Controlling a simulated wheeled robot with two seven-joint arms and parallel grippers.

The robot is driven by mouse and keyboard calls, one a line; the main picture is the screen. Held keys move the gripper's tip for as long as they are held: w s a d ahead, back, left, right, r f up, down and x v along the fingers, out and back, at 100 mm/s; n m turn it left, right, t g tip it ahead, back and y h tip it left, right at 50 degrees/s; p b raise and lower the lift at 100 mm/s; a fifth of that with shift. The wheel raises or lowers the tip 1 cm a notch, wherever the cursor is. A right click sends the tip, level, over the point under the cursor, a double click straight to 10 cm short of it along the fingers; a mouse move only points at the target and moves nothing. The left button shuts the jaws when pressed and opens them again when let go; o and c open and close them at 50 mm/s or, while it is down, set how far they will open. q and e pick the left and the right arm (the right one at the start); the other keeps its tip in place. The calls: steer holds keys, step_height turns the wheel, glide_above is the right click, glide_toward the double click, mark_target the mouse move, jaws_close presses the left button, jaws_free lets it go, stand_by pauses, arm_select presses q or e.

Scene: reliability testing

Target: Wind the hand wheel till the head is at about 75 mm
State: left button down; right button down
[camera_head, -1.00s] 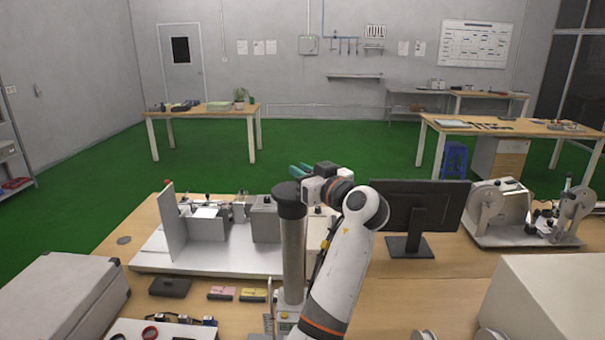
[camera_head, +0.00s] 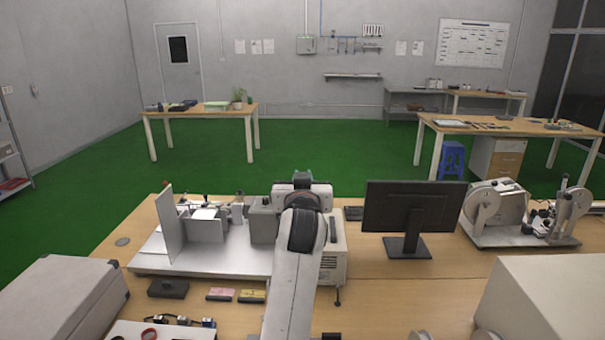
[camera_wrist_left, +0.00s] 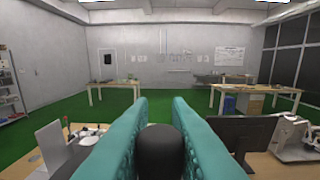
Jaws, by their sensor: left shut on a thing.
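My left gripper (camera_head: 302,176) is at the middle of the bench in the head view, its arm reaching up from the bottom edge. In the left wrist view its teal fingers (camera_wrist_left: 160,120) are shut on a dark rounded knob (camera_wrist_left: 162,152). I cannot tell from the knob alone whether it is the hand wheel's handle; the wheel itself is hidden. The head and any millimetre scale cannot be made out. My right gripper is not in view.
Left of my arm stands a rig on a white base plate (camera_head: 205,262) with an upright panel (camera_head: 170,225). A monitor (camera_head: 412,210) and a machine with reels (camera_head: 500,210) stand to the right. Large boxes (camera_head: 65,295) (camera_head: 545,290) fill both front corners.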

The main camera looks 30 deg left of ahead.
arm_select(q)
steer(key=shift+h, duration=0.3)
steer(key=c, duration=1.4)
jaws_free()
steer(key=shift+o, duration=0.2)
